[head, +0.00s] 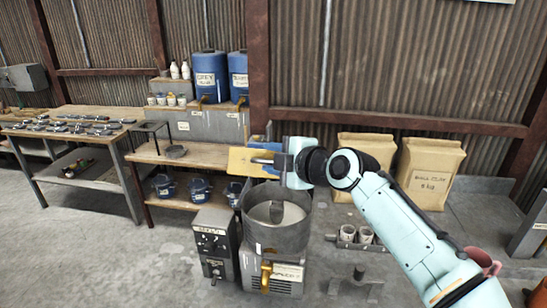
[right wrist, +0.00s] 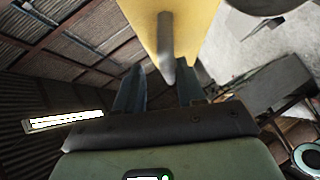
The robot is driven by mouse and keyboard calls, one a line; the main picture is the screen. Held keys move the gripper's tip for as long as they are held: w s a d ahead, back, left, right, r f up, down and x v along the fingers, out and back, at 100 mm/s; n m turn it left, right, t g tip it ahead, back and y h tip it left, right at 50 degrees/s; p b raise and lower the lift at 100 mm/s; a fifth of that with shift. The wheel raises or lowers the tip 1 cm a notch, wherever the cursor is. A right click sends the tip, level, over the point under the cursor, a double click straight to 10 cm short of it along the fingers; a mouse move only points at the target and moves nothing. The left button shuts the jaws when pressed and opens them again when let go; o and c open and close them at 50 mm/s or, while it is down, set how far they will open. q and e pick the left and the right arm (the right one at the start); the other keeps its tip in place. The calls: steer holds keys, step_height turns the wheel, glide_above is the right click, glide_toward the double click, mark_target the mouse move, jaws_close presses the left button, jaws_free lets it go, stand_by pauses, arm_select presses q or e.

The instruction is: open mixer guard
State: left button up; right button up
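The mixer's grey drum (head: 276,232) stands on the floor at lower centre in the head view, with its round mouth uncovered. The yellow guard (head: 244,161) is raised above the drum's rear left edge. It fills the top middle of the right wrist view (right wrist: 190,22), with a grey handle bar (right wrist: 166,48) sticking out from it. My right gripper (head: 268,158) is at the guard's right side. Its fingers (right wrist: 158,88) are apart, with the bar between them and visible gaps on both sides. Whether a finger touches the guard is unclear. My left gripper is not in view.
A control box (head: 213,245) stands left of the mixer. A wooden bench (head: 180,155) with blue drums (head: 211,76) is behind it. Paper clay bags (head: 430,172) and a tray with cups (head: 350,241) are on the right. Open floor lies at left front.

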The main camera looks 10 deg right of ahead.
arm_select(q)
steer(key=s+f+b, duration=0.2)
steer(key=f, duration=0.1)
arm_select(e)
steer(key=v, duration=1.3)
steer(key=shift+s, duration=0.2)
steer(key=shift+d, duration=0.1)
